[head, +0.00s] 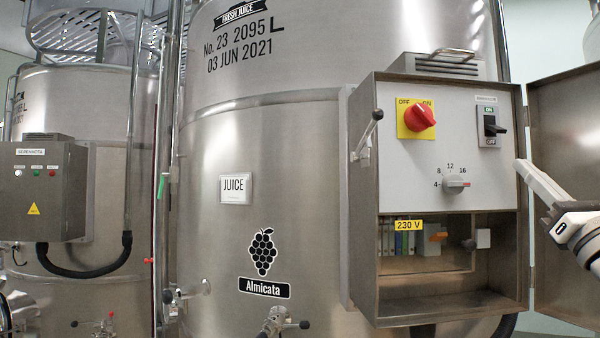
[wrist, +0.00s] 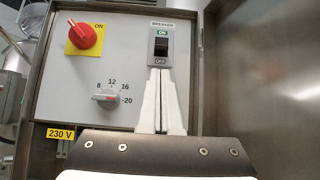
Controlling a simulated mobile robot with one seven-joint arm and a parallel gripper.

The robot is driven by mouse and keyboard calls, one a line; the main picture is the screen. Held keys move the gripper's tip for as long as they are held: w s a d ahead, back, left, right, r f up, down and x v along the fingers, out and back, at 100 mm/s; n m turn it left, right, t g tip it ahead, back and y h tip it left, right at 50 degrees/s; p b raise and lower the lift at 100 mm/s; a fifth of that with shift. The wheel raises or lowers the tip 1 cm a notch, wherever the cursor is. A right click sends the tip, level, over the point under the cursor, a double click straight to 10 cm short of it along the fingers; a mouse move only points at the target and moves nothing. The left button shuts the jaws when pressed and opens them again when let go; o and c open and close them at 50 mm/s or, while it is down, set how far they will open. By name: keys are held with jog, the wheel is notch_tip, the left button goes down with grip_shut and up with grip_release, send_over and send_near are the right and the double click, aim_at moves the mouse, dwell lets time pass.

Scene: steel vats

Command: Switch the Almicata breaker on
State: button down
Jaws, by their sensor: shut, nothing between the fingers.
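The breaker (head: 490,126) is a black switch on a pale plate at the upper right of the panel, with ON above it and OFF below. Its lever seems to point toward the lower, OFF side, but the exact position is hard to tell. It also shows in the wrist view (wrist: 161,46). My gripper (head: 520,166) is at the right of the box, its white fingers together and empty. In the wrist view my gripper (wrist: 160,72) has its tips just below the breaker, near the OFF label; contact cannot be told. The Almicata label (head: 264,288) is on the large vat.
The open control box (head: 363,200) has a red OFF/ON knob (head: 420,117), a grey dial (head: 456,184) and a lower 230 V compartment. Its door (head: 565,120) stands open at the right, close to my gripper. Another vat with a closed box (head: 45,190) is at the left.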

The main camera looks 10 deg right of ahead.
aim_at(501, 132)
jog(key=p+x, duration=0.2)
jog(key=x, duration=0.4)
jog(key=shift+w+r+p, duration=0.25)
jog(key=shift+p, duration=0.1)
jog(key=shift+s+r+g, duration=0.4)
jog(key=shift+s+g, duration=0.05)
jog(key=shift+g, duration=0.55)
jog(key=shift+s+r+g, duration=0.1)
jog(key=shift+r+g, duration=0.05)
jog(key=shift+g, duration=0.25)
jog(key=shift+s+r+g+p, duration=0.2)
jog(key=shift+r+g+p, duration=0.25)
jog(key=shift+g, duration=0.3)
jog(key=shift+s+r+g+p, duration=0.25)
jog(key=shift+g+p, duration=0.3)
jog(key=shift+g, duration=0.2)
jog(key=shift+s+r, duration=0.1)
jog(key=shift+r, duration=0.25)
jog(key=shift+s, duration=0.15)
